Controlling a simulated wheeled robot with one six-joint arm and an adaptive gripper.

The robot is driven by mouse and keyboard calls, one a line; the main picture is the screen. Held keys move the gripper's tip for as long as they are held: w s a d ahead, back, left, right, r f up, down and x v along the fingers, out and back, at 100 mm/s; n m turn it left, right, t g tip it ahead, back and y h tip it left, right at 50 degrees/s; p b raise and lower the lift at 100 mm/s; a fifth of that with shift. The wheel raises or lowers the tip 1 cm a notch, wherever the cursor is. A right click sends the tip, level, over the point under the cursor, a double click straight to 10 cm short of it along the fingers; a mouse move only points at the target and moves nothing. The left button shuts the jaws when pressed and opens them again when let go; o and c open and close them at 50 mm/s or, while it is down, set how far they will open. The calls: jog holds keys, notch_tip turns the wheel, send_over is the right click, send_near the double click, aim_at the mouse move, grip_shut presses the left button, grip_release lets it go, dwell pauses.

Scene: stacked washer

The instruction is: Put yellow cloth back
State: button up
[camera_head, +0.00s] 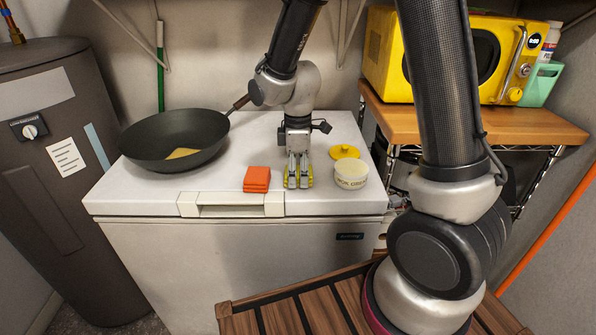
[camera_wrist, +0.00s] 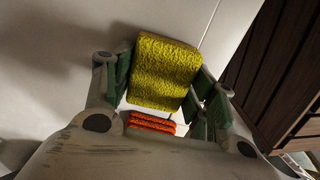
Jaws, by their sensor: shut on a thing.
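A folded yellow cloth (camera_head: 311,177) is in my gripper (camera_head: 298,175) over the front of the white chest freezer top (camera_head: 225,165). In the wrist view the yellow cloth (camera_wrist: 165,72) sits between the green finger pads of my gripper (camera_wrist: 166,88), so the gripper is shut on it. In the head view the fingers hide most of the cloth, and I cannot tell whether it touches the top. A folded orange cloth (camera_head: 257,179) lies on the top just left of my gripper. It also shows in the wrist view (camera_wrist: 152,124).
A black wok (camera_head: 165,138) with a flat yellowish piece (camera_head: 182,153) inside stands at left. A white tub (camera_head: 348,174) is close to the right of my gripper, with a yellow lid (camera_head: 344,151) behind it. A yellow microwave (camera_head: 440,60) stands on a wooden shelf at right.

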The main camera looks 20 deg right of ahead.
jog(key=shift+f, duration=0.1)
jog(key=o, duration=0.9)
notch_tip(320, 180, up, 12)
jog(key=s+d+r+m+t, duration=0.1)
jog(key=s+d+r+m, duration=0.2)
jog(key=s+d+m, duration=0.1)
jog(key=s+d+r+m+t, duration=0.1)
jog(key=s+d+r+m, duration=0.2)
jog(key=s+d+m, duration=0.2)
jog(key=s+d+r+m+t, duration=0.2)
jog(key=s+d+m, duration=0.3)
jog(key=s, duration=0.5)
jog(key=shift+d+r, duration=0.45)
jog(key=shift+r, duration=0.35)
